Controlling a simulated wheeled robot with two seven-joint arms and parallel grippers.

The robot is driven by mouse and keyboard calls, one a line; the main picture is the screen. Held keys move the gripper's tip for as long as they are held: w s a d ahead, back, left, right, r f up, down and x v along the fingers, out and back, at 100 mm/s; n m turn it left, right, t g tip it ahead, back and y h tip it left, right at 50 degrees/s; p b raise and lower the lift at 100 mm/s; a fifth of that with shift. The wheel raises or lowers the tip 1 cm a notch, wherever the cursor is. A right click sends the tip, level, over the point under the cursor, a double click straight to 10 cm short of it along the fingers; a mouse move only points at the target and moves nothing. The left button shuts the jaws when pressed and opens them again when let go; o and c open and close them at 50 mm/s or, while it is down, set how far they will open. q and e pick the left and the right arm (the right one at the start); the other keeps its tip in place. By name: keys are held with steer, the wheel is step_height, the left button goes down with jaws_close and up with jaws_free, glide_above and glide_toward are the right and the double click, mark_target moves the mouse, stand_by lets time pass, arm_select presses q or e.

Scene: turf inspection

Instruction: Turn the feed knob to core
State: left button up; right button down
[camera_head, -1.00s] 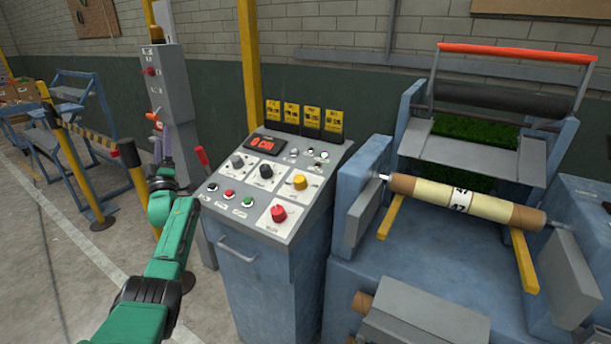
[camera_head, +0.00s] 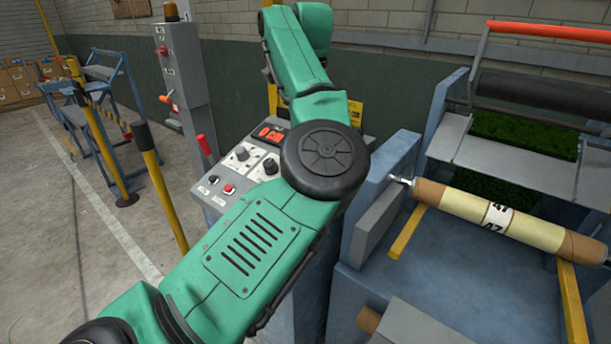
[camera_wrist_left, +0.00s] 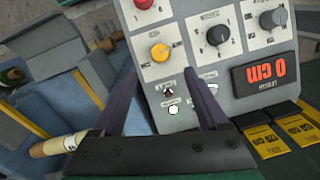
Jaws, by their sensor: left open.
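The slanted control panel (camera_head: 213,187) is partly covered by my left arm in the head view. Two dark knobs show there, one at the left (camera_head: 241,153) and one beside the arm (camera_head: 271,166). In the left wrist view the panel appears upside down, with a yellow knob (camera_wrist_left: 160,52), a black knob (camera_wrist_left: 217,36) and a grey knob (camera_wrist_left: 271,19). The knob labels are too small to read surely. My left gripper (camera_wrist_left: 158,62) is open and empty, its fingers spread either side of the yellow knob in that picture; contact cannot be told. My right gripper is out of view.
A red display (camera_wrist_left: 266,75), a red button (camera_wrist_left: 143,3) and yellow tags (camera_wrist_left: 285,140) lie around the knobs. The blue machine with a roller (camera_head: 490,215) stands at the right.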

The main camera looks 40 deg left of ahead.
arm_select(q)
steer(key=f, duration=1.1)
steer(key=shift+w+a+f, duration=0.3)
steer(key=shift+w+a, duration=0.05)
jaws_close()
